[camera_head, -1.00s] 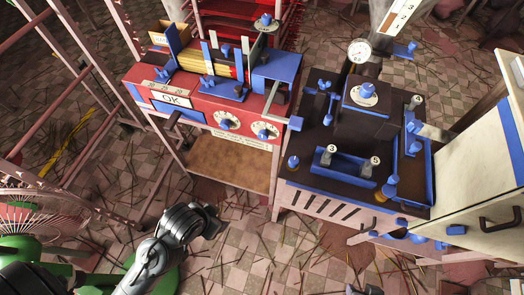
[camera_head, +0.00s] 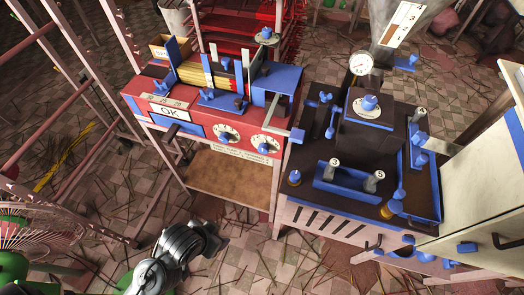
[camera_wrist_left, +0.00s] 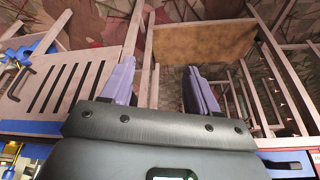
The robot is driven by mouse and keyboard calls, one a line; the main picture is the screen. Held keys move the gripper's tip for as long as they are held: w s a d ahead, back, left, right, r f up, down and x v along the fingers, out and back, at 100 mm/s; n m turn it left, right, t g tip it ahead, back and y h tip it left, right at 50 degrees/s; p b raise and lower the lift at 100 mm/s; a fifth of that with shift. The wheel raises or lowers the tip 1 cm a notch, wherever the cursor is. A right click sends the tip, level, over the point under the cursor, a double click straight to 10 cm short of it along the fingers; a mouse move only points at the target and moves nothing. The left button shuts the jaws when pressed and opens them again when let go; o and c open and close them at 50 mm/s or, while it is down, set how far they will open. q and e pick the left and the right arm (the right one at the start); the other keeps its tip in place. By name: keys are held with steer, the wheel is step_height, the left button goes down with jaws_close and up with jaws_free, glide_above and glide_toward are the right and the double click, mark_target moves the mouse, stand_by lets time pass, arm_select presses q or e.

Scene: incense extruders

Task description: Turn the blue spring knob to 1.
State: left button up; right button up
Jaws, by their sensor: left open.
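Another blue knob (camera_head: 369,103) sits on a white dial on top of the dark machine. Which one is the spring knob I cannot tell; the dial markings are too small to read. My left gripper (camera_head: 216,240) is low in front of the red machine, apart from all the knobs. In the left wrist view its two fingers (camera_wrist_left: 160,92) are spread with nothing between them. My right gripper is out of view.
The red machine (camera_head: 195,128) stands above a brown lower shelf (camera_head: 226,174). The dark machine (camera_head: 345,145), with several blue levers, adjoins it on the right. A pale cabinet (camera_head: 485,205) stands far right, a green fan (camera_head: 30,235) lower left. Thin sticks litter the tiled floor.

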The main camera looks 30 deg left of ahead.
arm_select(q)
steer(key=w+r+n+t, duration=0.35)
steer(key=w+t, duration=0.25)
steer(key=w, duration=0.2)
steer(key=n+t+y, duration=0.3)
steer(key=n+t, duration=0.1)
steer(key=t, duration=0.4)
glide_toward(262, 151)
steer(key=w+b, duration=0.1)
steer(key=w, duration=0.4)
steer(key=w+a+b, duration=0.1)
steer(key=w, duration=0.1)
steer(key=shift+w+b, duration=0.35)
steer(key=shift+w+a+r, duration=0.1)
steer(key=shift+w, duration=0.65)
steer(key=c, duration=1)
